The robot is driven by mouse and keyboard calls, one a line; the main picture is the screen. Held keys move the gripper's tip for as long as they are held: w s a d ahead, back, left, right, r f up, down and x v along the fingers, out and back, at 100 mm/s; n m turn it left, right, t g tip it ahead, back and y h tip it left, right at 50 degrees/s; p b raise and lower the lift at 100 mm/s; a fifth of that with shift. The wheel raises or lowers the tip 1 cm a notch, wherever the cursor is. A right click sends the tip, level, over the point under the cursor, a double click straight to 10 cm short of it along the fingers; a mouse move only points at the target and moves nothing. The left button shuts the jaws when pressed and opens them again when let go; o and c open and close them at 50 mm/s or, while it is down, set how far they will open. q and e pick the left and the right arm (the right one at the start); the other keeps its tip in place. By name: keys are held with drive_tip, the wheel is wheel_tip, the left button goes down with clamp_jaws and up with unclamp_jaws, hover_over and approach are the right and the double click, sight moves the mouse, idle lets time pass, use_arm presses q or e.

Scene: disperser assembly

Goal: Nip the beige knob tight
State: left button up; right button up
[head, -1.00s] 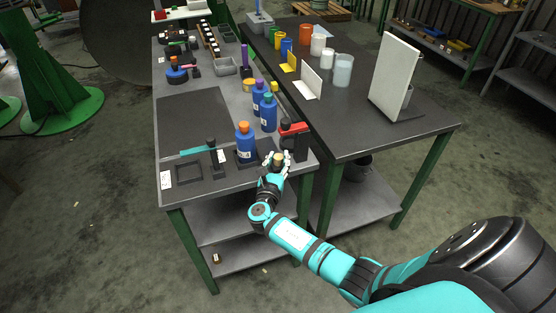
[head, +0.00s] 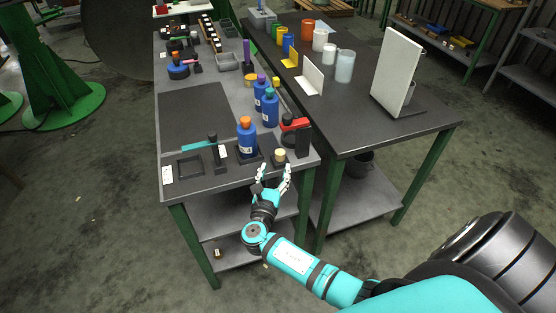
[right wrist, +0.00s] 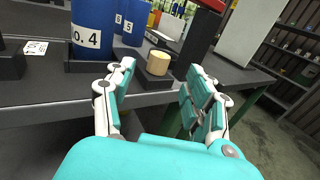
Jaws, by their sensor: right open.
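The beige knob (head: 280,155) is a short, pale round cap on a small dark base near the front right corner of the grey workbench (head: 200,195). In the right wrist view the knob (right wrist: 158,62) shows just beyond the fingers, between their tips. My right gripper (head: 271,172) is open and empty, in front of the bench edge and apart from the knob. Its two spread fingers also show in the right wrist view (right wrist: 160,76). My left gripper is not in view.
A blue bottle with an orange cap (head: 247,138) stands just left of the knob. A black upright block (head: 302,140) and a red-handled part (head: 296,123) stand close on its right. A second dark table (head: 400,135) adjoins on the right.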

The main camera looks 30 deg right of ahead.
drive_tip(key=v, duration=0.4)
drive_tip(key=shift+s+a, duration=0.25)
drive_tip(key=shift+a, duration=0.05)
drive_tip(key=shift+f, duration=0.1)
drive_tip(key=s+f+m+g+y, duration=0.3)
drive_tip(key=s+f, duration=0.3)
drive_tip(key=f, duration=0.4)
drive_tip(key=s+a+f+m+g+y, duration=0.15)
drive_tip(key=s+f, duration=0.35)
drive_tip(key=f, duration=0.6)
drive_tip(key=s+f+m+g+y, duration=0.35)
drive_tip(key=s+f, duration=0.25)
drive_tip(key=f, duration=0.4)
drive_tip(key=s+a+f+m+g+y, duration=0.1)
drive_tip(key=s+f+m, duration=0.3)
drive_tip(key=s, duration=0.5)
drive_tip(key=s+a+f+m+g+y, duration=0.1)
drive_tip(key=s+f+m+y, duration=0.1)
drive_tip(key=s+f+m, duration=0.2)
drive_tip(key=s+a+f+m+g+y, duration=0.1)
drive_tip(key=s+f+m, duration=0.3)
drive_tip(key=s+m, duration=0.4)
drive_tip(key=s+g, duration=0.1)
drive_tip(key=s, duration=0.5)
drive_tip(key=shift+a+f+m+y, duration=0.25)
drive_tip(key=shift+a+m+y, duration=0.05)
drive_tip(key=shift+a, duration=0.05)
